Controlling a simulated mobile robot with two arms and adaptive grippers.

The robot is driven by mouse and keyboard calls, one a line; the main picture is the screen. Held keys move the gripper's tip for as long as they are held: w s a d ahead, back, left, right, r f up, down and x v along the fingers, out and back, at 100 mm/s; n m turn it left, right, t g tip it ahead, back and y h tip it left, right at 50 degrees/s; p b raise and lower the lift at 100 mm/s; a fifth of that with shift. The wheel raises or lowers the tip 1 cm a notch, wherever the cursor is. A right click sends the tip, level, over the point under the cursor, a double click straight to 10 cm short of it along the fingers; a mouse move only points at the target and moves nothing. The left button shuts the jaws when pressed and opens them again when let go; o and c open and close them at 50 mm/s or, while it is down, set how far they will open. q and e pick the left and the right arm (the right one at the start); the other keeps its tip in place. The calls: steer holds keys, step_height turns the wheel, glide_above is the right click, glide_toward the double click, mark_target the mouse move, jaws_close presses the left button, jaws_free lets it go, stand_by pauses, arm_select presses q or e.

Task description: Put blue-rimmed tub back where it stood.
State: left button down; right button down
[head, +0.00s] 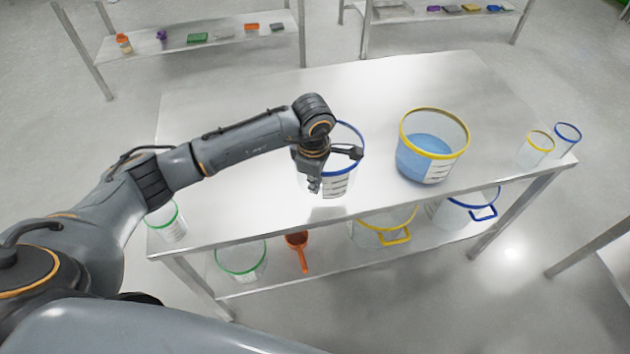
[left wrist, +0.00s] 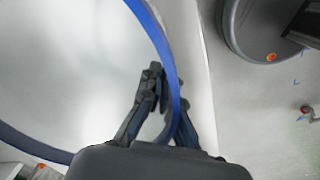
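The blue-rimmed tub (head: 340,184) is clear with a scale label, at the middle of the steel table near its front edge. My left gripper (head: 314,186) is at its near-left side in the head view and hides part of it. In the left wrist view the blue rim (left wrist: 150,20) runs between the fingers (left wrist: 162,85), one inside the tub and one outside. The fingertips come together on the wall, so the gripper looks shut on it. The tub looks empty and upright. I cannot tell if its base touches the table. My right gripper is not in view.
On the steel table (head: 270,100), a yellow-rimmed tub of blue liquid (head: 425,160) stands to the right. Small yellow-rimmed (head: 535,150) and blue-rimmed (head: 566,139) beakers stand at the right end. A green-rimmed beaker (head: 168,222) is front left. Tubs and an orange scoop (head: 298,250) are below.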

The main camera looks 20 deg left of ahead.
arm_select(q)
steer(key=shift+f, duration=0.25)
steer(key=shift+f, duration=0.1)
steer(key=shift+f+b, duration=0.1)
steer(key=shift+b, duration=0.25)
steer(key=c, duration=1.5)
jaws_free()
steer(key=shift+r+p, duration=0.25)
steer(key=shift+p, duration=0.05)
steer(key=shift+r, duration=0.3)
steer(key=r, duration=0.3)
steer(key=r+b, duration=0.1)
steer(key=r, duration=0.3)
steer(key=r+b, duration=0.1)
steer(key=r, duration=0.3)
steer(key=shift+s+r, duration=0.2)
steer(key=shift+s, duration=0.15)
